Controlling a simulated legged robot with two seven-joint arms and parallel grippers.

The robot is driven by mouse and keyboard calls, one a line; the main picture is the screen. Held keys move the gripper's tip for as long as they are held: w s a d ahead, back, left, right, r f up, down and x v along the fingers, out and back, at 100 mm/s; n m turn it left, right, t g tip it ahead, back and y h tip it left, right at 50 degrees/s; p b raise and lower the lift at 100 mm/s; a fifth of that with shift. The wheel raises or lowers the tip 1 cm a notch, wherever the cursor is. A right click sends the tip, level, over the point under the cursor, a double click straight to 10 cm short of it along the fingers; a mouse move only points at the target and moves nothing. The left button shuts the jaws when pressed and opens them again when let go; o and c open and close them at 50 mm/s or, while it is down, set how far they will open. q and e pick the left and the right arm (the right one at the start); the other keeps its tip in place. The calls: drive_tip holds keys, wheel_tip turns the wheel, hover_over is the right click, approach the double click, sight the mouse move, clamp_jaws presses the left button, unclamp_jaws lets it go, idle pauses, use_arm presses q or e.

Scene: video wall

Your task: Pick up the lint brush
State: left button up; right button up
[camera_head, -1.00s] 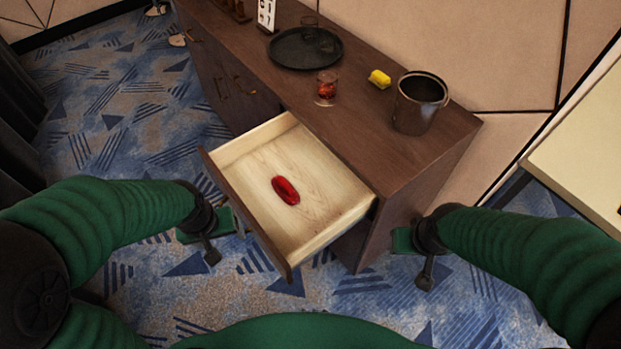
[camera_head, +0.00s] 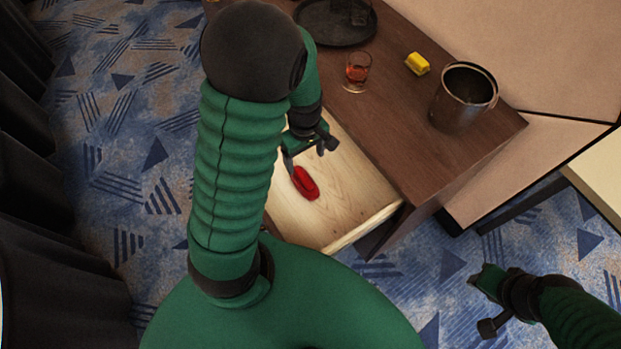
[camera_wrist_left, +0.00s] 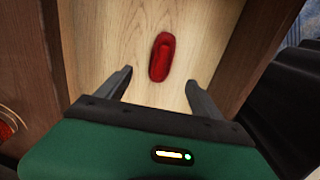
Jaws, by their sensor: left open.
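The red lint brush (camera_head: 304,183) lies on the pale wooden floor of the open drawer (camera_head: 345,205). In the left wrist view the lint brush (camera_wrist_left: 162,57) lies ahead of the fingertips, between their lines, with bare drawer floor around it. My left gripper (camera_head: 306,162) is over the drawer, close to the brush; its two fingers (camera_wrist_left: 158,88) are apart with nothing between them. My right gripper (camera_head: 484,304) is low at the right, away from the drawer, and its fingers are too unclear to read.
The dark wooden cabinet top (camera_head: 405,110) behind the drawer holds a glass of amber drink (camera_head: 357,72), a yellow block (camera_head: 417,64), a dark bucket (camera_head: 463,97) and a round black tray (camera_head: 335,27). Drawer walls surround the brush. Patterned carpet lies open at left.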

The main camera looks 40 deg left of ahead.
use_arm(q)
hover_over(304, 177)
drive_tip(key=f, duration=0.3)
drive_tip(key=f+b, duration=0.1)
drive_tip(key=f, duration=0.1)
drive_tip(key=shift+w+d, duration=0.15)
drive_tip(key=shift+d, duration=0.25)
drive_tip(key=f, duration=0.1)
drive_tip(key=a+f, duration=0.1)
drive_tip(key=f, duration=0.1)
drive_tip(key=shift+a+f, duration=0.15)
drive_tip(key=shift+f, duration=0.15)
drive_tip(key=f, duration=0.2)
drive_tip(key=f+b, duration=0.1)
drive_tip(key=f, duration=0.1)
drive_tip(key=shift+s+d, duration=0.2)
drive_tip(key=shift+d+f, duration=0.15)
drive_tip(key=shift+w+d, duration=0.1)
drive_tip(key=shift+d, duration=0.05)
drive_tip(key=shift+a, duration=0.3)
drive_tip(key=c, duration=1)
drive_tip(key=shift+d, duration=0.15)
drive_tip(key=c, duration=0.5)
use_arm(e)
drive_tip(key=x, duration=0.3)
drive_tip(key=shift+s, duration=0.2)
